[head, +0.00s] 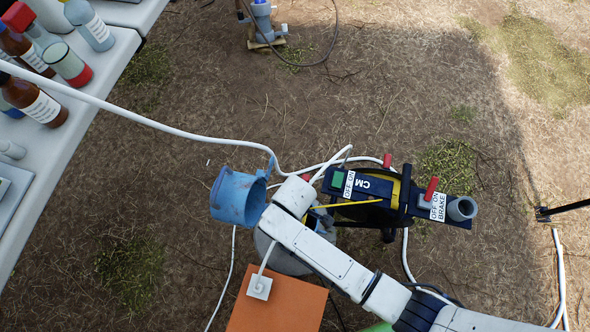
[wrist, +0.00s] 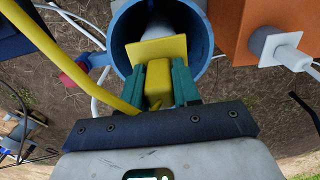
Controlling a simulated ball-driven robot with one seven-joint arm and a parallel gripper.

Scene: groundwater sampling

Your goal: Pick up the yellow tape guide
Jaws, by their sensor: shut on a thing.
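The yellow tape guide (wrist: 157,50), a block with a flat plate, shows in the wrist view between the green fingers of my gripper (wrist: 159,80). My gripper is shut on it. The guide is in front of the mouth of a blue well pipe (wrist: 122,32); I cannot tell whether they touch. A yellow tape (wrist: 88,76) curves along the left of the wrist view. In the head view the tape (head: 350,204) runs from beside my wrist to the dark reel (head: 374,187). My arm hides the guide and fingers there.
White hoses (head: 160,130) cross the ground. A table (head: 95,95) with several bottles is at the left.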

